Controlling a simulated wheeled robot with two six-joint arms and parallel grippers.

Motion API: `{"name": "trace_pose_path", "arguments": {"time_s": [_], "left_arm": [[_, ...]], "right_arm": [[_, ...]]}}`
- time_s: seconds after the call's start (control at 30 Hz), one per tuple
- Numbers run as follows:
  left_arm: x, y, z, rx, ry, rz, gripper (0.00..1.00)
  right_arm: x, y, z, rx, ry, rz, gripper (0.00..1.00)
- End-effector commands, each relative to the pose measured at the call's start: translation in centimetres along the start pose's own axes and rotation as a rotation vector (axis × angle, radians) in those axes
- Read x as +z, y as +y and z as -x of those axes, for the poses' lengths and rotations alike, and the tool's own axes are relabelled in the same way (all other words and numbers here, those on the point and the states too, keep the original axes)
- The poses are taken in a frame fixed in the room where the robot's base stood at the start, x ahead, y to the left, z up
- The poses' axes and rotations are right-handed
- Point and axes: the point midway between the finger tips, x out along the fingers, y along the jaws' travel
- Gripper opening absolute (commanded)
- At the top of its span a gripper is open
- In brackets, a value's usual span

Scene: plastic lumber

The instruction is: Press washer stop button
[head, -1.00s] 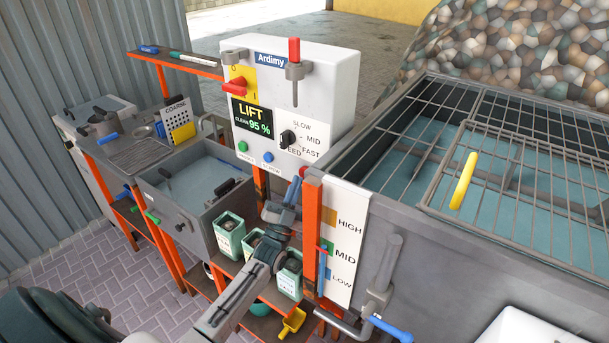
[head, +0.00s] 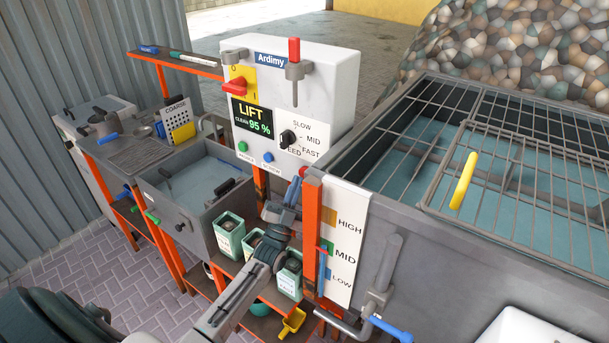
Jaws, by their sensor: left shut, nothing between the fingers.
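The white control box (head: 335,85) labelled "Ardimy" stands at the centre in the head view. My right gripper is not in view.
An orange post (head: 312,230) and a level scale (head: 343,245) stand right of my gripper. The grey washer tank with wire grates (head: 510,150) fills the right. A sink basin (head: 205,228) and pale green canisters (head: 229,236) are at the left and below.

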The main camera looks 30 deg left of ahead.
Motion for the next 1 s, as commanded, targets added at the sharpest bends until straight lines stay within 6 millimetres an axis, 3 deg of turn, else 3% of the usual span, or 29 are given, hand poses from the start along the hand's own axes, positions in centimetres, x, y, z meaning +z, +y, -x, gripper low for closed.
{"name": "trace_pose_path", "arguments": {"time_s": [1.0], "left_arm": [[0.63,0.64,-0.86,-0.001,0.000,0.000,0.00]], "right_arm": [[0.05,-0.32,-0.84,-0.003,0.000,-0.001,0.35]]}}
